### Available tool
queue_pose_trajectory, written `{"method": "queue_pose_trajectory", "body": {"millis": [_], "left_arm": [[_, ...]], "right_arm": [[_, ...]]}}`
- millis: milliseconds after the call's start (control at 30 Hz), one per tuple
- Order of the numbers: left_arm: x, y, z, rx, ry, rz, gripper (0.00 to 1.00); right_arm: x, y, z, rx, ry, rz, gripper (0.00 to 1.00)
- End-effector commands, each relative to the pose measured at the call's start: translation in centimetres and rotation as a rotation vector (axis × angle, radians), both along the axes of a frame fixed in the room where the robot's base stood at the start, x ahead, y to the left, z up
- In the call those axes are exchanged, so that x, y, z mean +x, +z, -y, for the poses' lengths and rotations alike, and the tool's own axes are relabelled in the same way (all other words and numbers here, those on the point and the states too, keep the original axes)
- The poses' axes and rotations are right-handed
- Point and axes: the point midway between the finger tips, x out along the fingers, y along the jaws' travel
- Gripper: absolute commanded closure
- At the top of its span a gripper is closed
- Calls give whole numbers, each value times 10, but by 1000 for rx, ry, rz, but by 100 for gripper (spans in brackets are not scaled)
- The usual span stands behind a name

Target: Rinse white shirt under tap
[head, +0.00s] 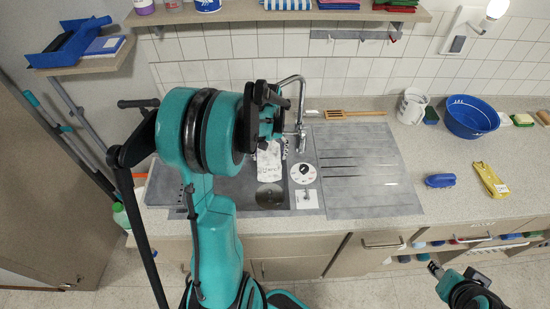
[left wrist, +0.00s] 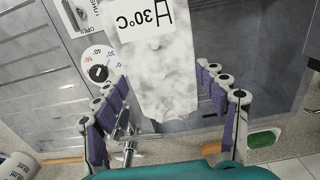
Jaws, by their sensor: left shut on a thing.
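The grey sink unit (head: 375,198) has a ribbed drainboard on the right and a round temperature dial (head: 303,173). Shelves hang above.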

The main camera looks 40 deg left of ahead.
Motion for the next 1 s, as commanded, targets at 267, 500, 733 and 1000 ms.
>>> {"method": "queue_pose_trajectory", "body": {"millis": [267,500,733,1000], "left_arm": [[6,-7,-27,0,1,0,73],[9,-9,-43,0,0,0,73],[10,-9,-47,0,-1,0,73],[10,-9,-47,0,-1,0,73]], "right_arm": [[0,-8,0,0,0,0,60],[0,-11,0,0,0,0,60],[0,-12,0,0,0,0,60],[1,-11,0,2,1,0,68]]}}
